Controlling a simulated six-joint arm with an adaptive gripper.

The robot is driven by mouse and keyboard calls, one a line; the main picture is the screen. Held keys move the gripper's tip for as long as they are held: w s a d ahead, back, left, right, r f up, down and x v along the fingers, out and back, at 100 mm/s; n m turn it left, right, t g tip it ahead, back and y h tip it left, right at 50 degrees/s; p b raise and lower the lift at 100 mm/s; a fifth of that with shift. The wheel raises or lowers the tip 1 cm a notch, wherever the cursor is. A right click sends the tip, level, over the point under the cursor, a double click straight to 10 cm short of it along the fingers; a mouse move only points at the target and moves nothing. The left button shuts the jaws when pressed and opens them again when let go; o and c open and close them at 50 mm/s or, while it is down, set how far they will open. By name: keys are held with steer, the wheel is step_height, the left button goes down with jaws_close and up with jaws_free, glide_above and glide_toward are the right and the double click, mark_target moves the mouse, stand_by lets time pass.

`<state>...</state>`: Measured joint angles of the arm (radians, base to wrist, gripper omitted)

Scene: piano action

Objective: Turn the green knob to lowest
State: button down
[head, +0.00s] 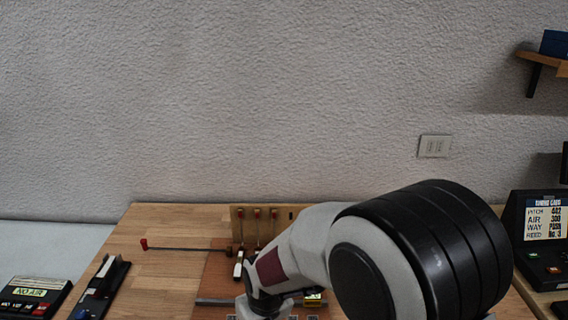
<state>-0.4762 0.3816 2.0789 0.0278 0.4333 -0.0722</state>
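I cannot make out a green knob for certain. A small green control (532,256) shows on the face of the black console at the right edge, but I cannot tell whether it is a knob or a button. My arm reaches across the lower middle of the view, and its far end bends down over the wooden table. My gripper's fingers do not show; they are hidden or below the bottom edge.
The wooden table (165,275) holds a board with red-topped pegs (240,213) and a red-tipped rod (185,248). A black rail (100,290) and a "NO AIR" box (35,296) stand left. The console card (543,222) reads pitch, air, way, reed.

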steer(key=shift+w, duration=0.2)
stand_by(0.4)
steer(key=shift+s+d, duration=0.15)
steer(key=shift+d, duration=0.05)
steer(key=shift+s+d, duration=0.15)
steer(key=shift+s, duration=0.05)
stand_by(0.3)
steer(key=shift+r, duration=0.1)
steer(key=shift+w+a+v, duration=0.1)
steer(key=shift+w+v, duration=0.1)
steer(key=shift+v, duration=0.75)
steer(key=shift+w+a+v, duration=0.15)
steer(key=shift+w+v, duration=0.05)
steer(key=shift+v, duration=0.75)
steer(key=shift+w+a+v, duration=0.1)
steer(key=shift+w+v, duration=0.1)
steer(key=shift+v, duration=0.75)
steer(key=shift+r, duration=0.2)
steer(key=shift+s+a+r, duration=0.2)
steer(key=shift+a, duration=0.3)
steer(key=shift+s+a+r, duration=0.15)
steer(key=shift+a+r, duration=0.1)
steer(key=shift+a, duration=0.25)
